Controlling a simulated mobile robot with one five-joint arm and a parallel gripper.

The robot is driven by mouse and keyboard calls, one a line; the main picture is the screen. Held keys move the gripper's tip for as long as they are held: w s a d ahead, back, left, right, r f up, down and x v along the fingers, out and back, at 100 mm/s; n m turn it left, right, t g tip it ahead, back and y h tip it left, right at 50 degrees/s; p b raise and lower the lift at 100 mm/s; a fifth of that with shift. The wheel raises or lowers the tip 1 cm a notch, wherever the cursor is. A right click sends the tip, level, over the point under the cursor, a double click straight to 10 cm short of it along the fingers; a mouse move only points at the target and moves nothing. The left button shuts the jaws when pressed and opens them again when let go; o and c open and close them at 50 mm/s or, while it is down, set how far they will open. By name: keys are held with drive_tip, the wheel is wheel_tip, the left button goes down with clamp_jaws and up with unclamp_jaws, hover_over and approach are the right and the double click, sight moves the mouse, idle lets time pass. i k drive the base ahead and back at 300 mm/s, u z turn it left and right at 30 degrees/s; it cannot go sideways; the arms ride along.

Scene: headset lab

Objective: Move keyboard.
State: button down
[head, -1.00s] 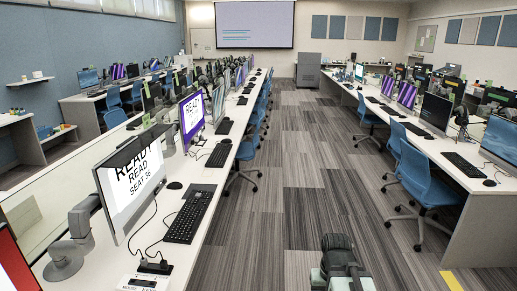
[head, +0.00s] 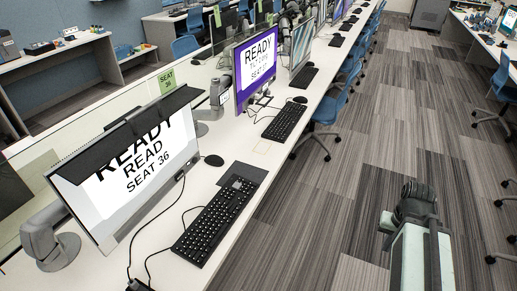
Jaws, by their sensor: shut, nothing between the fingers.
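A black keyboard (head: 213,222) lies on the white desk (head: 165,185) in front of the seat 36 monitor (head: 130,170). Its far end touches or overlaps a flat dark pad (head: 247,171); I cannot tell which. A second black keyboard (head: 284,122) lies farther along the desk, before the seat 37 monitor (head: 257,67). My gripper (head: 412,200) is the dark end of my folded arm at lower right, over the floor. It is shut and empty, well apart from the desk and keyboards. Its fingertips are hard to make out.
A black mouse (head: 213,160) sits beside the near keyboard, with cables looping across the desk. A blue chair (head: 325,110) stands at the desk's right edge. The carpeted aisle (head: 350,180) is clear. Another desk row (head: 490,45) stands at right.

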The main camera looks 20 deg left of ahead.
sight(197, 243)
drive_tip(key=i, duration=3.2)
drive_tip(key=u, duration=4.9)
